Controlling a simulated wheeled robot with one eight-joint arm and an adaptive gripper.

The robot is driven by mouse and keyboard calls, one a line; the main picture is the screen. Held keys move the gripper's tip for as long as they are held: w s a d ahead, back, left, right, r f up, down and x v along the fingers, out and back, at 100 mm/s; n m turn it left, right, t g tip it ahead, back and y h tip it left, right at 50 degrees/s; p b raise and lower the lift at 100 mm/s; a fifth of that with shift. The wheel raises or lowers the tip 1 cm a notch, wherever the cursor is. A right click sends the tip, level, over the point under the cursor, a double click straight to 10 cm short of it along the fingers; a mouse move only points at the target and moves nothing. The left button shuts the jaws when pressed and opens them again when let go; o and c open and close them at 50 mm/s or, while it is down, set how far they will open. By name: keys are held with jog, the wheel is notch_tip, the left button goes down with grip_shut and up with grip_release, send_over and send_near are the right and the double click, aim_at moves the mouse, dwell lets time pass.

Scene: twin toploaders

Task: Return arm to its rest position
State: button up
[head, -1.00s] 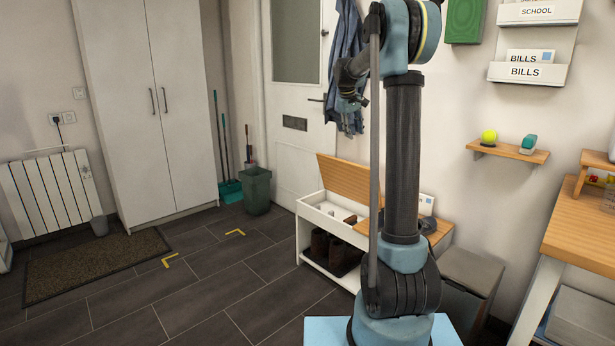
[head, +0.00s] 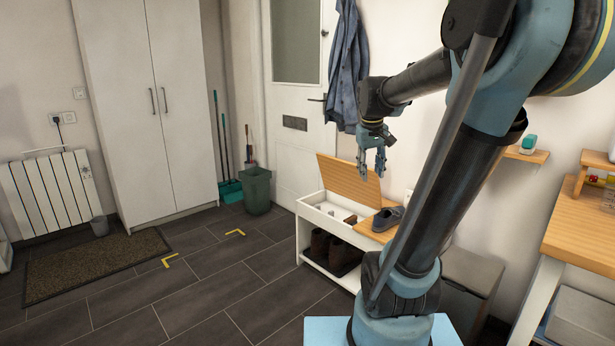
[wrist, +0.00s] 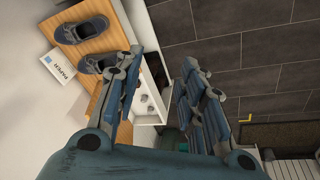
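My gripper (head: 371,165) hangs in the air above the storage bench (head: 310,228), fingers pointing down, in front of the door side. In the wrist view the fingers of my gripper (wrist: 163,58) are spread apart with nothing between them. My blue and black arm fills the right of the head view, leaning to the upper right. The bench has a raised wooden lid (head: 347,178) over an open white compartment. A grey shoe (head: 385,219) sits on its wooden top; the wrist view shows two grey shoes, one (wrist: 83,28) beside the other (wrist: 99,64).
A blue coat (head: 347,70) hangs by the door near my gripper. A wall shelf (head: 527,155) and a wooden table (head: 585,235) are at the right. Dark shoes (head: 335,250) stand on the bench's lower shelf. The tiled floor at left is mostly clear.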

jog(key=s+a+f+m+y, duration=0.1)
jog(key=s+f+m, duration=0.1)
jog(key=s+f, duration=1.5)
jog(key=s, duration=0.3)
jog(key=shift+s, duration=0.4)
jog(key=shift+a, duration=0.1)
jog(key=shift+w+f, duration=0.15)
jog(key=shift+w, duration=0.35)
